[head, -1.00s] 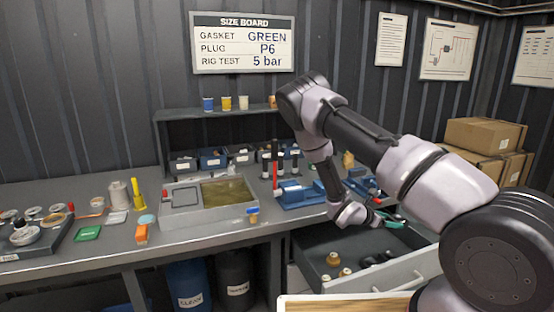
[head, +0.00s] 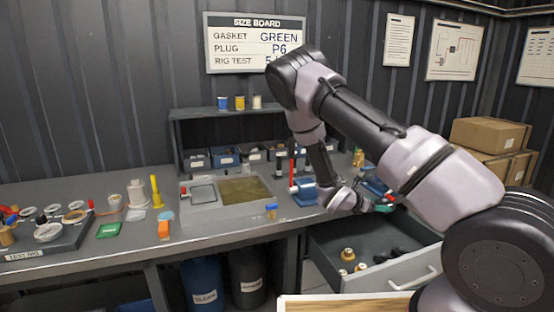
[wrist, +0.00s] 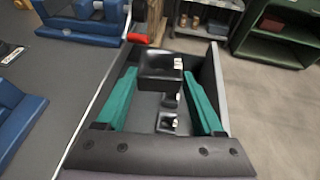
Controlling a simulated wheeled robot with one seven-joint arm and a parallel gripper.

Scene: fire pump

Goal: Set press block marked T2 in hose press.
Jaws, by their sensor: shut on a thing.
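My gripper (head: 384,206) is above the drawer's back edge, beside the bench front. In the wrist view, its teal fingers (wrist: 160,76) are shut on a black press block (wrist: 160,66) with a small white label at one edge. The mark on the label is too small to read. Blue devices stand on the bench: one (head: 303,196) beside my wrist in the head view, and another (head: 374,186) partly hidden behind my arm. In the wrist view, a blue device (wrist: 84,22) is at the upper left, near a red handle end (wrist: 138,38). I cannot tell which is the hose press.
The open drawer (head: 335,235) holds brass fittings (head: 347,254) and black blocks. Smaller black blocks (wrist: 168,122) show below my fingers. Cardboard boxes (head: 488,135) stand at the right.

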